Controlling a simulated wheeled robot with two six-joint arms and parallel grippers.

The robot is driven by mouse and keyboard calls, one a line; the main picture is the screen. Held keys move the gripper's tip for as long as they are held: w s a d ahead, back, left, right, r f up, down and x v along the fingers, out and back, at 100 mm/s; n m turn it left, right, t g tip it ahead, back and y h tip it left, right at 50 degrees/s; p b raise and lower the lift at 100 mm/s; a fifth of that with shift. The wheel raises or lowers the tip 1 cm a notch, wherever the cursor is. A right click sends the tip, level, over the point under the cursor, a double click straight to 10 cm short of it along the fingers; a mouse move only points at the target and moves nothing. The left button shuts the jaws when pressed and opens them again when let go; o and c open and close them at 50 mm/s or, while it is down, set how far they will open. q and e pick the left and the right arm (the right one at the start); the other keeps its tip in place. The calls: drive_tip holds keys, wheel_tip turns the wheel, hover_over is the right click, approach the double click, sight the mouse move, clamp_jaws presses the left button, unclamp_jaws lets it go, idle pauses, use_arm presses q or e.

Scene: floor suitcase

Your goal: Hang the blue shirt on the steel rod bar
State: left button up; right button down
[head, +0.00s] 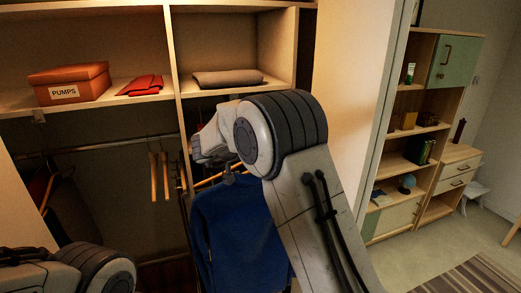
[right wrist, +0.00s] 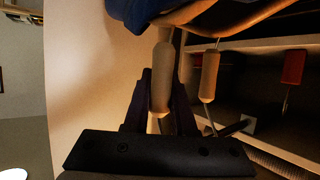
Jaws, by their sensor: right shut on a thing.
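The blue shirt (head: 236,235) hangs on a wooden hanger below my right wrist in the head view. Part of the shirt shows at the top of the right wrist view (right wrist: 150,10), with the wooden hanger (right wrist: 250,18) curving beside it. My right gripper (right wrist: 160,105) is shut on the hanger's tan cylindrical neck (right wrist: 162,75). In the head view the wrist hides most of this grip. The steel rod bar (head: 95,147) runs across the closet below the shelf, left of the shirt. My left arm shows at the lower left, but its fingers are not visible.
Empty wooden hangers (head: 154,176) hang on the rod just left of the shirt. A vertical divider (head: 172,60) stands behind my wrist. The shelf holds an orange PUMPS box (head: 68,84), red cloth (head: 140,86) and folded grey cloth (head: 227,78). A bookcase (head: 405,155) stands right.

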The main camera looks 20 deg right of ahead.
drive_tip(key=shift+f, duration=0.25)
idle(0.5)
drive_tip(key=c, duration=0.7)
unclamp_jaws()
drive_tip(key=shift+o, duration=0.2)
drive_tip(key=shift+f, duration=0.1)
drive_tip(key=shift+a, duration=0.1)
